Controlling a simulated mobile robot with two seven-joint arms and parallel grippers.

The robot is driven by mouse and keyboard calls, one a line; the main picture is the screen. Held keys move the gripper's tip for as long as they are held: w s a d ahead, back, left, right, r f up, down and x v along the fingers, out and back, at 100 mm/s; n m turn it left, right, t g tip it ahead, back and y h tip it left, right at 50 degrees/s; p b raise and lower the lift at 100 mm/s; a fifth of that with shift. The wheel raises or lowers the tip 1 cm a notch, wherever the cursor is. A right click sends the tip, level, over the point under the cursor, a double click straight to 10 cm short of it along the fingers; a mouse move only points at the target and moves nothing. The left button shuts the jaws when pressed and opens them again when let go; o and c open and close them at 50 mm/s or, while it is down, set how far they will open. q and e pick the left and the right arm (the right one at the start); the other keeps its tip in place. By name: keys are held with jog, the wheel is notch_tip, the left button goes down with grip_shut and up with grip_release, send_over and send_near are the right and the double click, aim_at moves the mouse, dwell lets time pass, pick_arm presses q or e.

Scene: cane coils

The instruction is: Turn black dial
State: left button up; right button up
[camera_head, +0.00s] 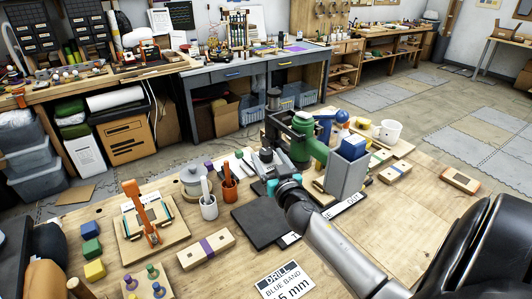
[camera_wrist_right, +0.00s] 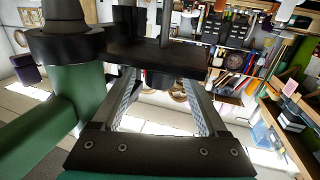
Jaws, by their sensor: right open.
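A drill press with a green body (camera_head: 309,150) and black parts (camera_head: 290,125) stands near the middle of the workbench (camera_head: 420,215). My right gripper (camera_head: 264,162) reaches its near left side in the head view. In the right wrist view the jaws (camera_wrist_right: 162,88) are open, one finger on each side of a dark round piece (camera_wrist_right: 160,80) below a black plate (camera_wrist_right: 155,55). This piece may be the black dial; I cannot tell whether the fingers touch it. The green column (camera_wrist_right: 85,85) is close on the left. My left gripper is not in view.
A grey bin (camera_head: 345,178) with a blue block stands right of my right gripper. The bench's right part is mostly clear.

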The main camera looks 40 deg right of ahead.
jog(key=shift+x, duration=1.1)
grip_shut()
